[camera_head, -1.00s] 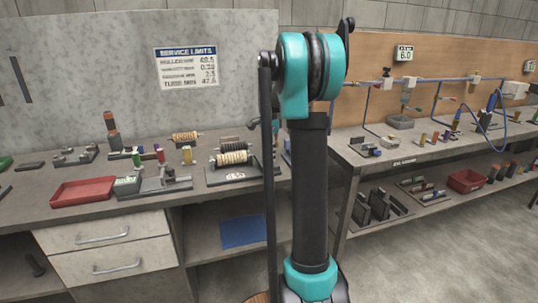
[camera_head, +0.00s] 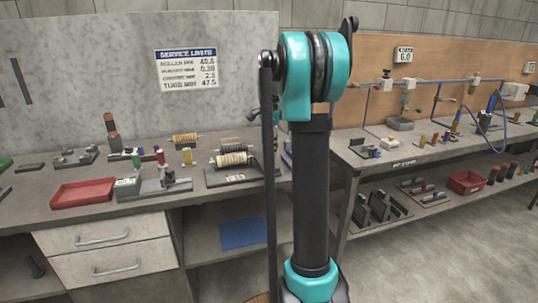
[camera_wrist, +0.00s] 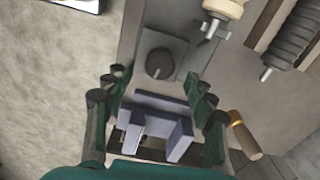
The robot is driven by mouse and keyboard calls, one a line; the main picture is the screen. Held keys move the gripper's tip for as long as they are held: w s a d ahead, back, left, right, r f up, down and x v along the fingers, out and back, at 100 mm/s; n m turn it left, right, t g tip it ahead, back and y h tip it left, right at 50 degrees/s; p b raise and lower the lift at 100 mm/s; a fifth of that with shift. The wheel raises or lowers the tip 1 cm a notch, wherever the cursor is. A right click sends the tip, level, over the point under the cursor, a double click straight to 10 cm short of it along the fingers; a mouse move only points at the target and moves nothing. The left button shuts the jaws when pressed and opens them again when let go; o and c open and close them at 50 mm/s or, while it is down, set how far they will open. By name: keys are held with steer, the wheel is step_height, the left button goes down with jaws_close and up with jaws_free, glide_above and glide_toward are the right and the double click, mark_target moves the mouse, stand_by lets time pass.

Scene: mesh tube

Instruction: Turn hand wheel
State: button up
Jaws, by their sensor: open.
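In the wrist view my gripper (camera_wrist: 160,80) is open, its green-and-black fingers spread to the left and right of a grey fixture. A dark round knob (camera_wrist: 159,63) on a square grey plate lies just beyond the fingertips, roughly centred between them. Nothing is held. A blue-grey stepped block (camera_wrist: 158,122) sits between the fingers, nearer the palm. I cannot tell for certain whether the knob is the hand wheel; no spoked wheel is clearly visible.
A wooden handle with a brass collar (camera_wrist: 243,133) lies close to the right fingers. A dark ribbed roller (camera_wrist: 290,38) and a cream part (camera_wrist: 225,8) are at upper right. In the head view the left bench holds a red tray (camera_head: 83,192) and spring-like rollers (camera_head: 232,158).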

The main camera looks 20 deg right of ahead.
step_height(320, 180, up, 8)
stand_by(1.0)
